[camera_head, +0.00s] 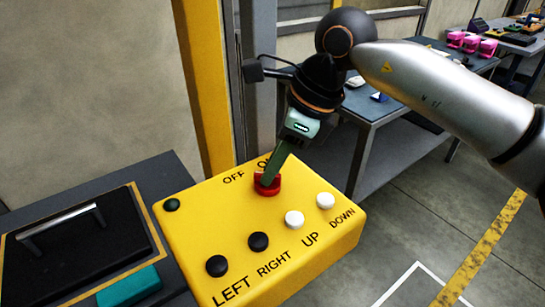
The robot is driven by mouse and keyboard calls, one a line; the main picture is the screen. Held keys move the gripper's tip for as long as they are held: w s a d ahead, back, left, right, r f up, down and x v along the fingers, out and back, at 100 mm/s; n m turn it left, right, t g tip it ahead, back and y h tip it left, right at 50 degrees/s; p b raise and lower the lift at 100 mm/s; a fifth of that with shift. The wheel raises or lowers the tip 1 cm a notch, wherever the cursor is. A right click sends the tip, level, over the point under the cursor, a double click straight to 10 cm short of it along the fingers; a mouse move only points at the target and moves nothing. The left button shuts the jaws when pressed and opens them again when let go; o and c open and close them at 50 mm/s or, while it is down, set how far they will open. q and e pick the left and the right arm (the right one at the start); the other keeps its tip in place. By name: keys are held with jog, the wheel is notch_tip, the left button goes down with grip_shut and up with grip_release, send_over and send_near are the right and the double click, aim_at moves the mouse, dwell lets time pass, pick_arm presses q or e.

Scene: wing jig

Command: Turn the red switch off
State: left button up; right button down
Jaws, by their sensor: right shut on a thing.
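The red switch (266,188) sits on the top of a yellow control box (200,235), below the printed words OFF and ON. The end of the ON label is partly hidden by my right gripper. My right gripper (270,178) comes down from the upper right, with its fingertips at the red switch and shut on it. The finger hides part of the switch, so its exact turn is hard to tell. My left gripper is not in view.
The box also carries black buttons (258,242), white buttons (294,219) and a dark green button (172,204). A dark case with a handle (57,222) lies at left. A yellow post (207,90) stands behind. A table (385,112) stands at right; floor is clear at lower right.

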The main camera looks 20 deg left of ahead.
jog(key=shift+n, duration=0.3)
jog(key=c, duration=0.9)
grip_release()
